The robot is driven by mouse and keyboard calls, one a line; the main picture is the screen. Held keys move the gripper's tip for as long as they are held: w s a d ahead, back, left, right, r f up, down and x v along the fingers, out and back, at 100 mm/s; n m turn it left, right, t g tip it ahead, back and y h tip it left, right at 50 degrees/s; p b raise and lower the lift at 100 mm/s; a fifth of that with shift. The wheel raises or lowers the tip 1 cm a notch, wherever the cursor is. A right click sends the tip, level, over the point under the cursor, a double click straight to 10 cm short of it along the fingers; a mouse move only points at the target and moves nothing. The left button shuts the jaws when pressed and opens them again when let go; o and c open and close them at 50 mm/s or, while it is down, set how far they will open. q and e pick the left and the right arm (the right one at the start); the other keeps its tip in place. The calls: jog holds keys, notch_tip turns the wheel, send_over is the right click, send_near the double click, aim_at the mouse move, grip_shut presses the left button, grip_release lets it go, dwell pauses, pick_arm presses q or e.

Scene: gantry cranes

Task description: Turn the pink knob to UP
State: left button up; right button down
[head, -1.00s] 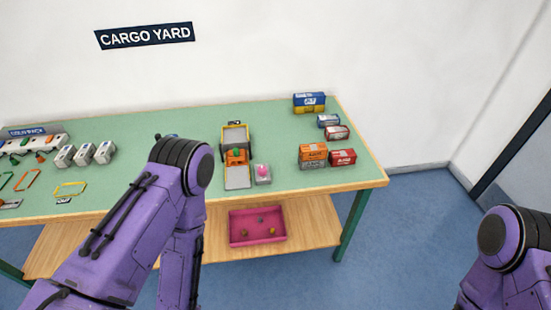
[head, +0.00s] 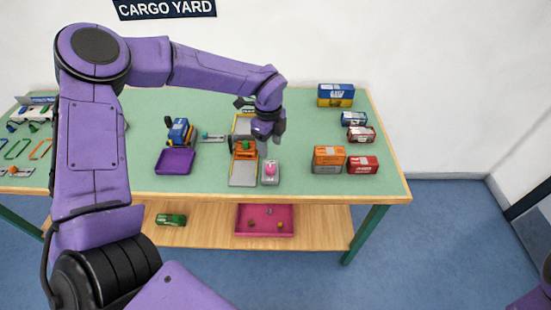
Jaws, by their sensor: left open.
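The pink knob (head: 270,168) sits on a small grey box (head: 271,180) on the green table, just right of the orange and grey gantry crane (head: 243,178). The knob is small here, and I cannot read its marking or setting. My left gripper (head: 270,146) hangs above and just behind the knob, pointing down, apart from it as far as I can tell. It is open and empty. It hides part of the crane's right side. My right gripper is out of view; only a bit of my right arm shows at the lower right corner.
Orange and red boxes (head: 328,160) stand right of the knob, with blue and yellow boxes (head: 335,95) behind. A purple tray (head: 174,162) and a blue vehicle (head: 180,132) stand left of the crane. A pink tray (head: 265,220) lies on the lower shelf.

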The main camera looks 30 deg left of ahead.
aim_at(270, 167)
pick_arm(q)
jog(key=f, duration=0.3)
jog(key=shift+s+f+p, duration=0.3)
jog(key=shift+s+p, duration=0.05)
jog(key=shift+p, duration=0.05)
jog(key=f, duration=0.5)
jog(key=shift+w+f+p, duration=0.15)
jog(key=shift+w+p, duration=0.25)
jog(key=shift+f, duration=0.35)
jog(key=shift+s, duration=0.2)
jog(key=shift+w+f, duration=0.1)
jog(key=c, duration=1.1)
